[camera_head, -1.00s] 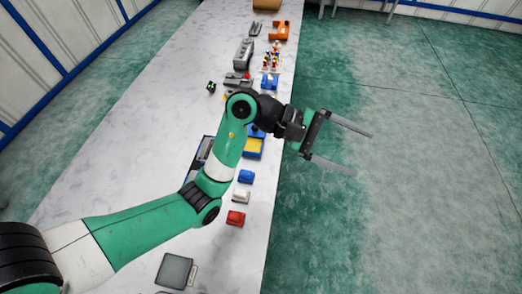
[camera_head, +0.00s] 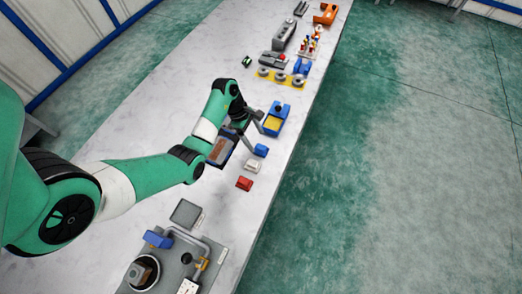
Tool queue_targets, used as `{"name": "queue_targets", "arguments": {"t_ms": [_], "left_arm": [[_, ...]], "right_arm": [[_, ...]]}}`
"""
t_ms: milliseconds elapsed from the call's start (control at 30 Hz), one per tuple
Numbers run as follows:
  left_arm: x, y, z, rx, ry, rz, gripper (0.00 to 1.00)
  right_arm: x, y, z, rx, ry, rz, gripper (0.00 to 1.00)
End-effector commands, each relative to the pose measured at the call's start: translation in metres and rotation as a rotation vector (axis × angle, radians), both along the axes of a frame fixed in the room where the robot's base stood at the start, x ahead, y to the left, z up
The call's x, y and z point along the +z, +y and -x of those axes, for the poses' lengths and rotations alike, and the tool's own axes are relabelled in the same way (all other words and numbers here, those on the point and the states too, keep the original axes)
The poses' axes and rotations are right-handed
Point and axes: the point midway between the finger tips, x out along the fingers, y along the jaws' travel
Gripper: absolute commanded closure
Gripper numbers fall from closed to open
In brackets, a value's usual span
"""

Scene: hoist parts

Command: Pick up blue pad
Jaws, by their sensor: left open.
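The small blue pad (camera_head: 261,150) lies on the white table, in a row with a white pad (camera_head: 253,166) and a red pad (camera_head: 244,184). My left gripper (camera_head: 256,139) is open and points down just behind and left of the blue pad. One fingertip shows close to the blue pad; I cannot tell whether it touches. No pad is between its fingers. My right gripper is not in view.
Ring parts (camera_head: 280,77) sit farther back. A grey fixture plate (camera_head: 170,262) is at the front. The table's left side is clear.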

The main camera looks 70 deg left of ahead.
Motion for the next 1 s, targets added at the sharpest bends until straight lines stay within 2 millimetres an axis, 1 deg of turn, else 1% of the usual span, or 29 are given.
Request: {"name": "queue_targets", "arguments": {"t_ms": [167,400,467,700,733,767,800,867,1000], "left_arm": [[-0.005,-0.002,-0.002,0.000,0.001,0.001,0.10],[-0.041,-0.019,-0.012,-0.003,0.001,0.001,0.10],[-0.046,-0.020,-0.014,-0.002,0.000,0.000,0.10],[-0.048,-0.021,-0.015,-0.001,0.000,0.000,0.10],[-0.048,-0.021,-0.015,-0.001,0.000,0.000,0.12],[-0.047,-0.021,-0.015,-0.001,0.000,0.000,0.17],[-0.047,-0.021,-0.015,-0.001,0.000,0.000,0.24],[-0.047,-0.021,-0.015,-0.001,-0.001,-0.001,0.35],[-0.047,-0.021,-0.015,-0.001,-0.001,-0.001,0.60]], "right_arm": [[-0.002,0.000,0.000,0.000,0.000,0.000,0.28],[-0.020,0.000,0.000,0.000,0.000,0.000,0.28],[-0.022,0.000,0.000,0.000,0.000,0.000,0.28],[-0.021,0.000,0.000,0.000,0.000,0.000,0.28],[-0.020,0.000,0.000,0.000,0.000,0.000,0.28],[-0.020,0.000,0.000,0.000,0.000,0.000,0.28],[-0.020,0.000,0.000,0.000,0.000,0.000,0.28],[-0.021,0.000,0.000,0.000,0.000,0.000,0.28],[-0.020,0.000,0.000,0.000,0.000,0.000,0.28]]}}
